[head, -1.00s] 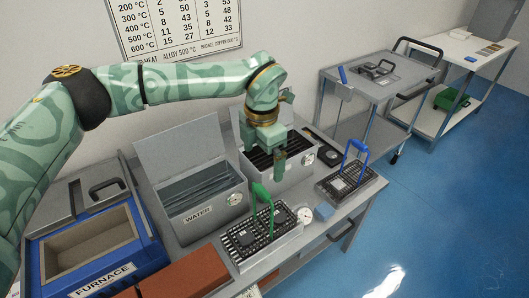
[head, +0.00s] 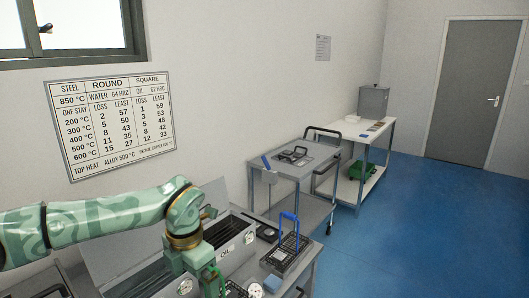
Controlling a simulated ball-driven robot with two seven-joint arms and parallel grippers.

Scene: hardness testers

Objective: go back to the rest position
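My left arm comes in from the left, green with camouflage-like bands. Its gripper (head: 212,284) points down in front of the open tank labelled OIL (head: 236,256), close to the bench's near side. The fingertips are small and partly cut by the lower edge, so I cannot tell if they are open or shut. Nothing is clearly seen in them. My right gripper is not in view.
A rack with a blue handle (head: 289,246) stands right of the oil tank. A round gauge (head: 255,290) lies by the bench front. A grey cart (head: 300,172) and a white table (head: 362,138) stand further right. The blue floor (head: 400,230) is clear.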

